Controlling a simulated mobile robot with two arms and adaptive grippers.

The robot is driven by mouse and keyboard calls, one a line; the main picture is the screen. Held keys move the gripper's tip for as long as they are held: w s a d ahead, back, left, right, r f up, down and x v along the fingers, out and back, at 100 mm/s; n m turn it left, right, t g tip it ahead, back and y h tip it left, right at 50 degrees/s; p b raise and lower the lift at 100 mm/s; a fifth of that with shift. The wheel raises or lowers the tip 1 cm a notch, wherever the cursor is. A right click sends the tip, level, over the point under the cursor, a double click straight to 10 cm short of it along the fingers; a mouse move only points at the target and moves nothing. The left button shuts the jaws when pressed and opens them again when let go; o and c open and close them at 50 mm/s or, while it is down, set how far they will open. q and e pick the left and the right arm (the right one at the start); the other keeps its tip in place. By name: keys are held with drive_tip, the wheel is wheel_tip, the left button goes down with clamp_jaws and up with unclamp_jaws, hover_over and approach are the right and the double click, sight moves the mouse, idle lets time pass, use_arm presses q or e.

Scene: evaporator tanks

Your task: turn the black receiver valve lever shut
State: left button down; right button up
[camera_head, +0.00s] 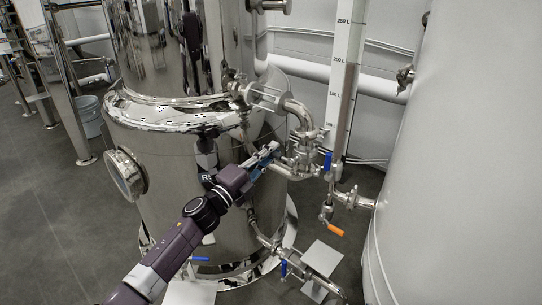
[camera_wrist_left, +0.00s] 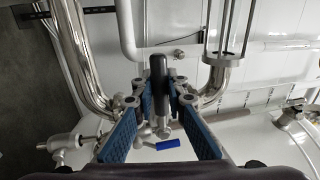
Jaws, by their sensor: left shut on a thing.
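The black receiver valve lever (camera_wrist_left: 158,75) shows in the left wrist view, its rounded black grip upright in the picture between the two fingers. My left gripper (camera_wrist_left: 160,98) is shut on it, with a blue pad on either side. In the head view my left gripper (camera_head: 268,157) reaches in front of the steel tank to the pipework at its right side. There the black lever cannot be made out, as the fingers cover that spot.
The polished steel tank (camera_head: 165,165) stands close behind my arm. A blue-handled valve (camera_head: 327,161), an orange handle (camera_head: 335,230) and a lower blue handle (camera_head: 283,268) are nearby. A large white tank (camera_head: 460,150) bounds the right side. Open floor lies at left.

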use_arm(q)
drive_tip(key=shift+r, duration=0.2)
idle(0.3)
drive_tip(key=c, duration=1.9)
unclamp_jaws()
drive_tip(key=v, duration=1.2)
